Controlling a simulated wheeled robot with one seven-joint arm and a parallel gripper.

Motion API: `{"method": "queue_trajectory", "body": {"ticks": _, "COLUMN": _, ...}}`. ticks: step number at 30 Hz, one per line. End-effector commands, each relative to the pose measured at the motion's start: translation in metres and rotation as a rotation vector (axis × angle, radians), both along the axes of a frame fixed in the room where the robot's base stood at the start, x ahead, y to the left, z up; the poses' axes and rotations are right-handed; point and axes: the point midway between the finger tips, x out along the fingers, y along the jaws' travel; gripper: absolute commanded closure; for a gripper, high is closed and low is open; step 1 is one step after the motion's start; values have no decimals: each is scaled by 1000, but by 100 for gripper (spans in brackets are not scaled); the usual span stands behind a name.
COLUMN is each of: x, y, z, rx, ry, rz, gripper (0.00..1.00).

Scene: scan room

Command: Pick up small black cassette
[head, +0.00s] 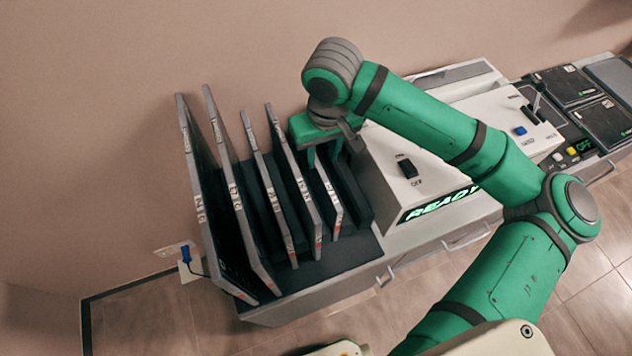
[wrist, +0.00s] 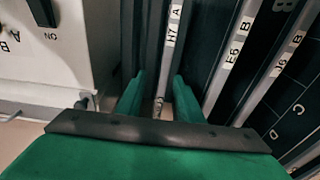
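Several flat black cassettes with pale labelled edges stand upright in a dark rack (head: 318,268). The rightmost one is a small black cassette (head: 333,206), which also shows in the wrist view (wrist: 171,36) with a label reading "H7 A". My green gripper (head: 322,156) points down over its upper end. In the wrist view, the fingers of my gripper (wrist: 159,82) are apart, one on each side of this cassette's edge. A gap shows on the left side; contact on the right is hard to tell. The cassette's top is partly hidden by my gripper.
Larger cassettes (head: 237,200) stand close on the left. A white machine with a lit READY display (head: 438,205) and a black switch (head: 407,168) is just right of the rack. Black flat cassettes (head: 603,122) lie at the far right. The wall is behind.

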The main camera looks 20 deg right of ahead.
Motion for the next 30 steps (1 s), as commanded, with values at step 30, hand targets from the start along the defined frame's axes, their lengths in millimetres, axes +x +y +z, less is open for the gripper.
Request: {"method": "queue_trajectory", "body": {"ticks": 30, "x": 10, "y": 8, "z": -48, "rx": 0, "ry": 0, "rz": 5, "gripper": 100}}
